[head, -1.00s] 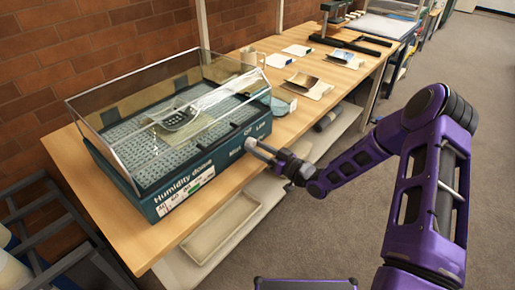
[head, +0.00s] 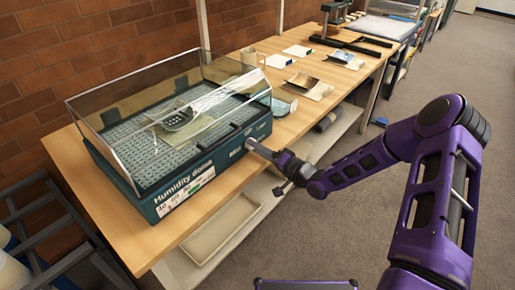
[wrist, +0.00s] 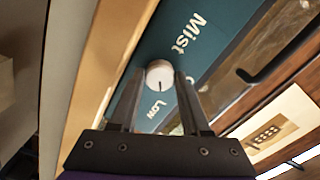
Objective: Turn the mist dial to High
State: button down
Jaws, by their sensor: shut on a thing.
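The humidity dome (head: 170,190) is a dark teal box with a clear cover, standing on the wooden table. Its white round mist dial (wrist: 160,72) sits on the front face in the wrist view, beside the word "Mist". The dial's dark pointer line faces down the picture, toward the word "Low" (wrist: 157,109). Another label beside the right finger is mostly hidden. My gripper (wrist: 159,76) is shut on the dial, one finger on each side. In the head view my gripper (head: 252,147) meets the right end of the dome's front face and hides the dial.
The wooden table (head: 220,190) runs back along the brick wall. A lower shelf holds a pale tray (head: 222,232). Grey floor (head: 300,245) is open at the right.

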jog(key=m, duration=0.6)
jog(key=shift+p, duration=0.3)
jog(key=m, duration=0.6)
jog(key=shift+r+m, duration=0.1)
jog(key=shift+m, duration=0.3)
jog(key=shift+c, duration=1.8)
grip_release()
jog(key=p+v, duration=0.1)
jog(key=v, duration=1.6)
jog(key=shift+s+d, duration=0.1)
jog(key=shift+d, duration=0.05)
